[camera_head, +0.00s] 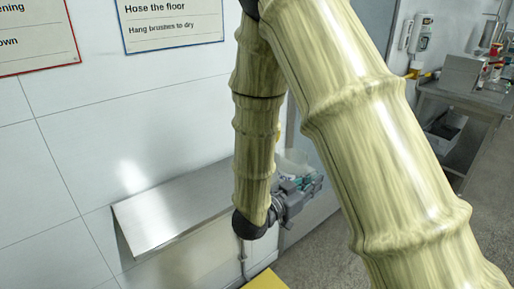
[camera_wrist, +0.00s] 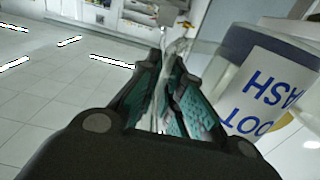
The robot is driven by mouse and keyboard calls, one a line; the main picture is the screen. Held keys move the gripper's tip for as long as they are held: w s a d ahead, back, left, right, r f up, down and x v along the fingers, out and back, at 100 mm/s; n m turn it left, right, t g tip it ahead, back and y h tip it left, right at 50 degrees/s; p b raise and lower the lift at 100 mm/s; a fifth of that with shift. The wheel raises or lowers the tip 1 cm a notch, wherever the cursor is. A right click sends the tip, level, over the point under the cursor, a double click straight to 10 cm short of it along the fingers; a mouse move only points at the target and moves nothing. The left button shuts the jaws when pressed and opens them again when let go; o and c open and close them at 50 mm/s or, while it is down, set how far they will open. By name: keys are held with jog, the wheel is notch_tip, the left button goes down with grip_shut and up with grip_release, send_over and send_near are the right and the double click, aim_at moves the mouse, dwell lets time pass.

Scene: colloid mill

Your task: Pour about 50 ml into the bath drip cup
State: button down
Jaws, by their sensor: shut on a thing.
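My gripper (camera_head: 297,190) is at the centre of the head view, partly behind my arm. In the wrist view my gripper's green-padded fingers (camera_wrist: 172,85) are closed on a pale, clear part between them, apparently the handle of a clear jug. The jug (camera_wrist: 228,78) is beside the fingers on the right, with a dark blue band and a white label (camera_wrist: 268,92) whose blue letters read "OOT" and "ASH". In the head view a pale translucent shape, likely the jug (camera_head: 294,160), shows just above the gripper. Its liquid level is not clear. I cannot make out the bath drip cup.
A sloping steel shelf (camera_head: 175,210) juts from the white wall at left. A yellow surface (camera_head: 266,281) lies below the gripper. A steel bench (camera_head: 470,95) with several items stands at far right. Grey floor (camera_head: 345,250) is open in front.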

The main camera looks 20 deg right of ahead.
aim_at(306, 167)
jog(key=shift+a, duration=0.1)
jog(key=r+p, duration=0.1)
jog(key=r+n+p, duration=0.1)
jog(key=w+n+p, duration=0.1)
jog(key=p, duration=0.1)
jog(key=shift+w+a+r, duration=0.1)
jog(key=shift+a+r, duration=0.15)
jog(key=shift+r, duration=0.15)
jog(key=shift+w+a+r+n+p, duration=0.25)
jog(key=shift+w+r+n+p, duration=0.45)
jog(key=shift+n+p, duration=0.45)
jog(key=w+a+r+n+p, duration=0.2)
jog(key=w+r+n+p, duration=0.4)
jog(key=r+n+p, duration=0.1)
jog(key=shift+w+a+r+n+p, duration=0.15)
jog(key=shift+w+r+n+p, duration=0.3)
jog(key=shift+p, duration=0.9)
jog(key=shift+w+a+r+n+p, duration=0.1)
jog(key=shift+w+r+n+p, duration=0.1)
jog(key=shift+r+n+p, duration=0.3)
jog(key=shift+w+a+r+n+p, duration=0.2)
jog(key=shift+w+r+n+p, duration=0.2)
jog(key=shift+w+r+p, duration=0.1)
jog(key=shift+w+r, duration=0.1)
